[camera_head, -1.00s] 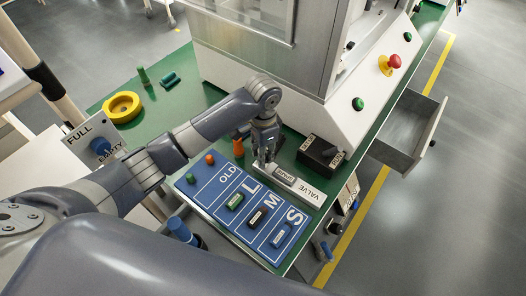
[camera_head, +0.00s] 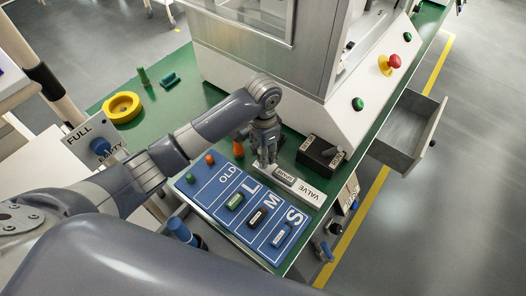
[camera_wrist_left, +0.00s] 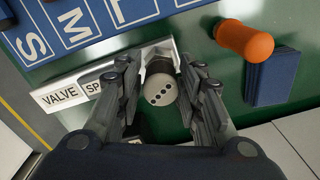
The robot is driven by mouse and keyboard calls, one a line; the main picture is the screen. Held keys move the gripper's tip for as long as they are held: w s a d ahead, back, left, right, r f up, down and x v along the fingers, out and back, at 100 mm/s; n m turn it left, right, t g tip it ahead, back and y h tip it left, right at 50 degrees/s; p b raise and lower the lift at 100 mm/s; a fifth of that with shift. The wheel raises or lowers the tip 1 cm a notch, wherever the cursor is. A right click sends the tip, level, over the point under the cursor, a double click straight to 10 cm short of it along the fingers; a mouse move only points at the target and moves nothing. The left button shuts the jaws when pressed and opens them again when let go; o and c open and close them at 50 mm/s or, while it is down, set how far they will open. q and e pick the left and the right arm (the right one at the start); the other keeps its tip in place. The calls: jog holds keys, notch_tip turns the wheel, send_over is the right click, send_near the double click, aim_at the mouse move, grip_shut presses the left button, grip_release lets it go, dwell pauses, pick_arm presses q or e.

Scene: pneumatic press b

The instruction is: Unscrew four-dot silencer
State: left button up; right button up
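The four-dot silencer (camera_wrist_left: 160,91) shows in the left wrist view as a round grey end face with a diagonal row of dark dots. My left gripper (camera_wrist_left: 162,75) has one finger on each side of the silencer. A small gap shows on the left side; the right finger is very close to it. In the head view my left gripper (camera_head: 266,160) points down at the valve block (camera_head: 308,192) and hides the silencer. My right gripper is out of view.
A blue board (camera_head: 222,205) marked OLD, L, M and S lies just in front, holding small parts. An orange-handled tool (camera_wrist_left: 245,40) stands close to the right finger. A black box (camera_head: 318,154) and the press housing (camera_head: 345,110) stand behind.

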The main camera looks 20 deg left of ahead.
pick_arm(q)
jog(key=m, duration=0.6)
jog(key=shift+a, duration=0.1)
jog(key=m, duration=0.4)
jog(key=shift+c, duration=0.3)
jog(key=c, duration=0.5)
jog(key=n, duration=0.5)
jog(key=shift+n, duration=0.4)
jog(key=shift+r+p, duration=2.3)
jog(key=shift+p, duration=0.65)
